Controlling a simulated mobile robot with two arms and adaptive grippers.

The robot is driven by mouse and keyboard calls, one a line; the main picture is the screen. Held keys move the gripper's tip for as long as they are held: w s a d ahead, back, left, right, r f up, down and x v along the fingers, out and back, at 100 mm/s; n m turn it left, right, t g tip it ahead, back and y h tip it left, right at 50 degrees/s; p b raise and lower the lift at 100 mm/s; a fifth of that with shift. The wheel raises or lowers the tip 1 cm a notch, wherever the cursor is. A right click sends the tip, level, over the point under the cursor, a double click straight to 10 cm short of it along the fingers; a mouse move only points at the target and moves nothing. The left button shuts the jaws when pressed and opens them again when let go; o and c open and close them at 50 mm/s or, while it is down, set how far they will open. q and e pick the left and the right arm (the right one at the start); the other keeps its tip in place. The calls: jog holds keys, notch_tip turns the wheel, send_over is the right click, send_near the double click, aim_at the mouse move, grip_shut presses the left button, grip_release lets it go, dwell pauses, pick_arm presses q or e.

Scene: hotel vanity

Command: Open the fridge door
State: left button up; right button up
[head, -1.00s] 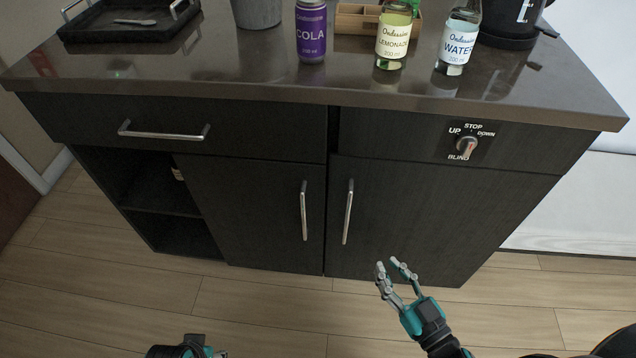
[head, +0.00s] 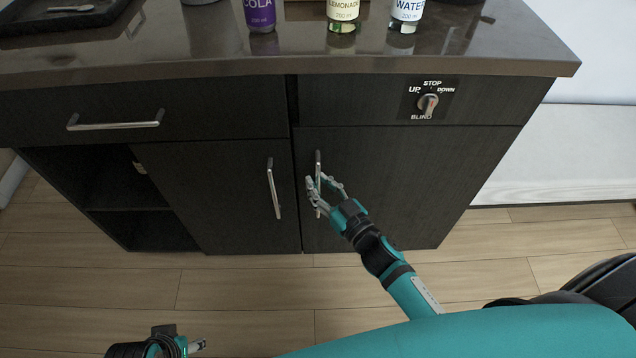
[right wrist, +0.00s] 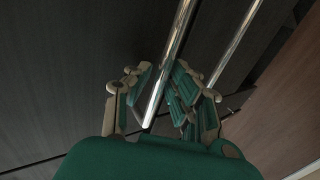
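A dark cabinet has two closed doors side by side, and neither is marked as the fridge. The right door (head: 400,190) has an upright metal handle (head: 318,160) near its left edge. My right gripper (head: 322,184) is at this handle, with its fingers apart. In the right wrist view the handle (right wrist: 171,62) runs between the open fingers, and I cannot tell whether they touch it. The left door (head: 215,195) has its own handle (head: 273,188). My left gripper (head: 192,346) is low at the bottom left, mostly cut off, away from the cabinet.
Above the doors are a drawer with a bar handle (head: 115,124) and a blind switch (head: 429,103). Bottles, including a purple cola (head: 261,14), stand on the countertop (head: 230,55). Open shelves (head: 115,190) are at left. The wooden floor (head: 240,290) in front is clear.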

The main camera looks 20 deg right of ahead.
jog(key=shift+w+a, duration=0.1)
jog(key=shift+w, duration=0.2)
grip_shut()
